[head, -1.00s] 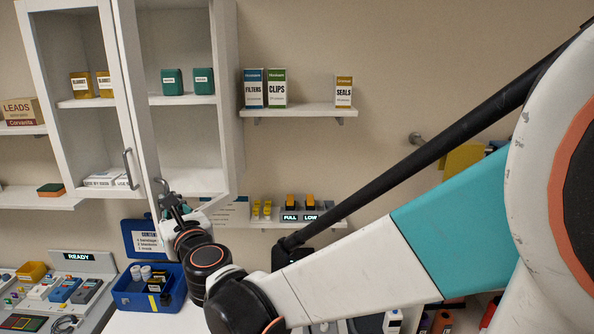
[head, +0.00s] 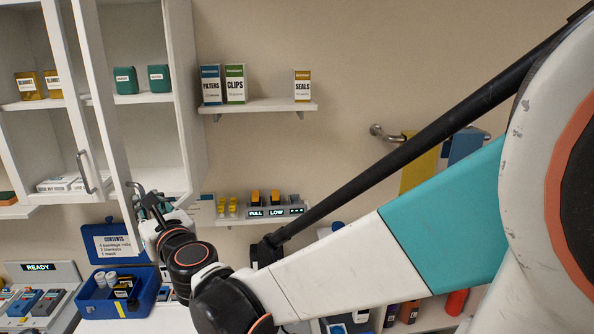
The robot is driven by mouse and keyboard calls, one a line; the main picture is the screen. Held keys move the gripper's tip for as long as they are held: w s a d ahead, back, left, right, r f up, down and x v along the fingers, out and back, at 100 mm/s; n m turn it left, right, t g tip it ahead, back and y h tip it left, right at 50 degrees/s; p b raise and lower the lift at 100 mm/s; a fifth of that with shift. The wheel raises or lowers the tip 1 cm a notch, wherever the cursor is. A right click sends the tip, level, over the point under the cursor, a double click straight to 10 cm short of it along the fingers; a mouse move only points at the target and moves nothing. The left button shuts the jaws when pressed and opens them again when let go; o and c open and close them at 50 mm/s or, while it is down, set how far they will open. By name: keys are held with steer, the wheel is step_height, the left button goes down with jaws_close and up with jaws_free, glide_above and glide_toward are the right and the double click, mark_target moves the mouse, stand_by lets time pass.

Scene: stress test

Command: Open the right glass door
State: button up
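A white wall cabinet (head: 186,85) with framed glass doors hangs at the upper left of the head view. The right glass door (head: 97,80) stands ajar. Its free edge swings out toward me and its lower corner hangs below the cabinet bottom. The right door's handle (head: 137,188) is low on that edge. The left glass door has a metal handle (head: 84,172) and looks shut. My gripper (head: 152,207) is at the right door's handle, on its right. It is small and partly hidden, so its grip on the handle is unclear.
A blue case (head: 145,293) with an open lid stands below the cabinet, beside a READY panel (head: 40,268). A wall shelf (head: 260,107) holds several boxes to the right. A lower shelf (head: 235,221) has yellow items and displays. My arm crosses the right side.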

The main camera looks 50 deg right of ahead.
steer(key=shift+d+f, duration=0.1)
stand_by(0.3)
steer(key=shift+s, duration=0.1)
steer(key=s+a, duration=0.1)
steer(key=s, duration=1)
steer(key=shift+s, duration=0.3)
steer(key=shift+a, duration=0.1)
